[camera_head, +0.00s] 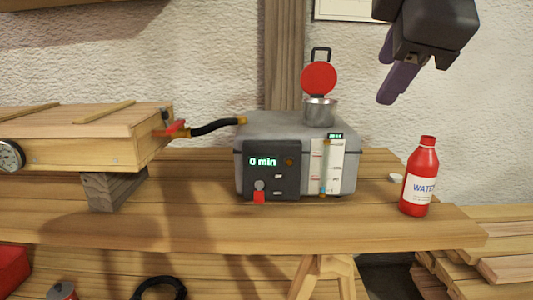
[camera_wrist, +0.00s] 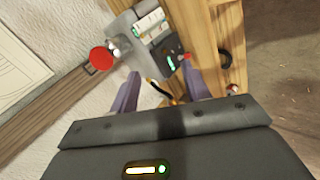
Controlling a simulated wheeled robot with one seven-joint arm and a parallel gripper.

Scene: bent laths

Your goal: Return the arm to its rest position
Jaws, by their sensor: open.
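My gripper (camera_head: 394,90) is raised at the upper right of the head view, above and apart from the red water bottle. Its purple fingers also show in the wrist view (camera_wrist: 161,92), spread with a gap between them and nothing held. In the wrist view the grey steam box lies beyond the fingertips. The rest position itself is not marked in either view.
A grey steam generator (camera_head: 295,155) with a raised red cap (camera_head: 319,78) and a "0 min" display stands on the wooden bench (camera_head: 200,225). A red water bottle (camera_head: 418,180) stands upright at right. A wooden box (camera_head: 80,135) sits left, hose attached. Lumber (camera_head: 480,265) lies lower right.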

